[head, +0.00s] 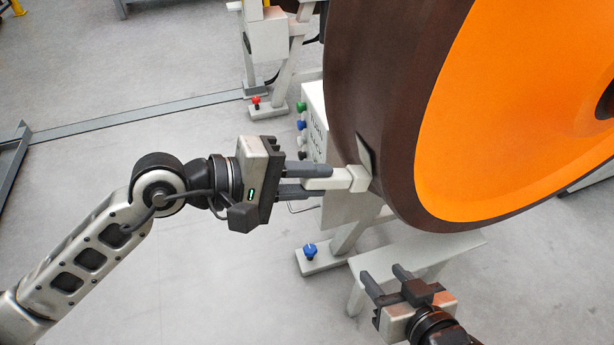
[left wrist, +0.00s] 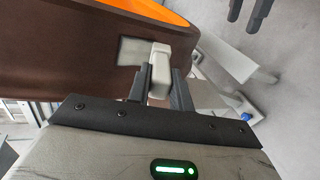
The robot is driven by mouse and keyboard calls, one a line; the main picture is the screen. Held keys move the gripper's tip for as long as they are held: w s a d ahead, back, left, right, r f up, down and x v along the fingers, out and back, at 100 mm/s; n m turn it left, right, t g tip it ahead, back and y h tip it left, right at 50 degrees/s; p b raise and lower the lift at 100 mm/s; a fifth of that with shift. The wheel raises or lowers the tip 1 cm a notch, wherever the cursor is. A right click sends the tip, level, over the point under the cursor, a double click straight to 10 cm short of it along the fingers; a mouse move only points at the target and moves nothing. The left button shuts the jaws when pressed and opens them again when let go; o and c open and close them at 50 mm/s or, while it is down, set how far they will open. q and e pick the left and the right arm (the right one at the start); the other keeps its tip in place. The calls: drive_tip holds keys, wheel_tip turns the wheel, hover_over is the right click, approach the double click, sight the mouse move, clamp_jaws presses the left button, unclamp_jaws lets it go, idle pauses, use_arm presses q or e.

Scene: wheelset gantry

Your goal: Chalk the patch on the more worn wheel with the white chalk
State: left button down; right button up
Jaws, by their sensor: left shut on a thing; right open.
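A large wheel (head: 395,110) with a dark brown tread and an orange face fills the upper right of the head view. Its tread also shows in the left wrist view (left wrist: 60,50). A patch (head: 365,153) sits on the tread; it looks pale and smeared in the left wrist view (left wrist: 132,50). My left gripper (head: 305,181) is shut on the white chalk (head: 352,179), a pale block whose end is at the tread beside the patch. Whether it touches is hard to tell. My right gripper (head: 385,282) is open and empty below the wheel.
A pale control box (head: 312,115) with coloured knobs stands behind the wheel's left edge. Grey stand feet carry a blue knob (head: 310,250) and a red knob (head: 256,101). A pale ledge (head: 425,250) lies under the wheel.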

use_arm(q)
drive_tip(key=shift+s+a+r+p, duration=0.1)
drive_tip(key=shift+a+r+p, duration=0.15)
drive_tip(key=shift+r, duration=0.4)
drive_tip(key=shift+s+a+r+p, duration=0.1)
drive_tip(key=shift+r+p, duration=0.1)
drive_tip(key=shift+r, duration=0.45)
drive_tip(key=shift+a+r+p, duration=0.2)
drive_tip(key=shift+r+p, duration=0.05)
drive_tip(key=shift+r, duration=0.4)
drive_tip(key=shift+f+b, duration=0.1)
drive_tip(key=shift+b, duration=0.35)
drive_tip(key=f+b, duration=0.2)
drive_tip(key=d+f+b, duration=0.1)
drive_tip(key=b, duration=0.1)
drive_tip(key=shift+w+d+f, duration=0.1)
drive_tip(key=shift+w+f, duration=0.1)
drive_tip(key=shift+f, duration=0.2)
drive_tip(key=shift+r, duration=0.1)
